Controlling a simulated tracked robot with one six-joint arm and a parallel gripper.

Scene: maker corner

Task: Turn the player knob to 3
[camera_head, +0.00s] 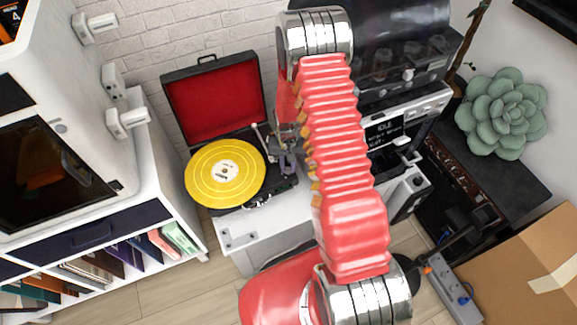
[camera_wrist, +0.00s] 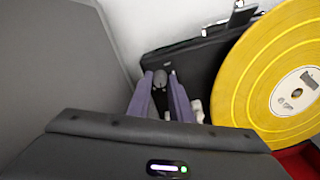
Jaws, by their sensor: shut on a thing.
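The record player (camera_head: 228,205) is an open black case with a red-lined lid and a yellow record (camera_head: 205,188) on its platter. My gripper (camera_head: 284,163) reaches down to the player's right end in the head view. In the wrist view, its two purple-grey fingers (camera_wrist: 161,82) are closed around a small dark grey knob (camera_wrist: 159,77) at the corner of the black case (camera_wrist: 188,68). The yellow record (camera_wrist: 262,82) lies beside the fingers on the right. The knob's markings and its setting cannot be read; in the head view my gripper hides the knob.
The tonearm (camera_head: 258,138) stands close to my gripper. A machine with a lit display (camera_head: 384,130) stands right of the player, partly behind my arm. A white shelf unit (camera_head: 160,180) stands at left. A cardboard box (camera_head: 515,265) and power strip (camera_head: 455,290) lie at lower right.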

